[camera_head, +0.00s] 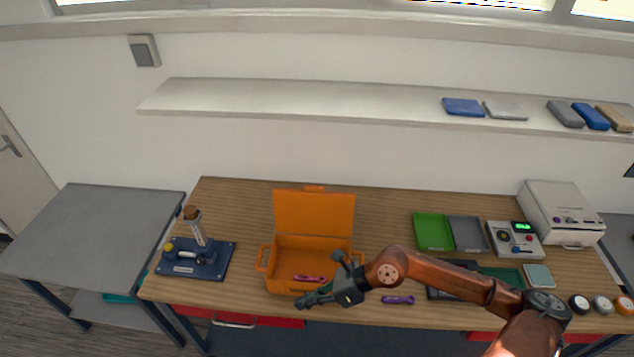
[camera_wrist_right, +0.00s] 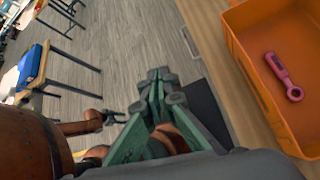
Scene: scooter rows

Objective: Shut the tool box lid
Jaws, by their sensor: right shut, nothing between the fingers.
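The orange tool box (camera_head: 300,250) stands on the wooden bench with its lid (camera_head: 314,212) up at the back, so the box is open. A magenta wrench (camera_head: 309,279) lies inside; it also shows in the right wrist view (camera_wrist_right: 284,76). My right gripper (camera_head: 303,302) is shut and empty at the box's front side, pointing left. In the right wrist view its closed green fingers (camera_wrist_right: 158,85) are beside the box (camera_wrist_right: 258,72), over the bench edge and floor. What looks like my left gripper (camera_wrist_right: 112,117) shows small in that view; its jaws are unclear.
A blue fixture (camera_head: 195,262) stands left of the box. Right of it are a green tray (camera_head: 433,231), a grey tray (camera_head: 467,234), a meter (camera_head: 514,240) and a white machine (camera_head: 561,212). A purple tool (camera_head: 397,299) lies near the front edge. A shelf (camera_head: 300,98) runs above.

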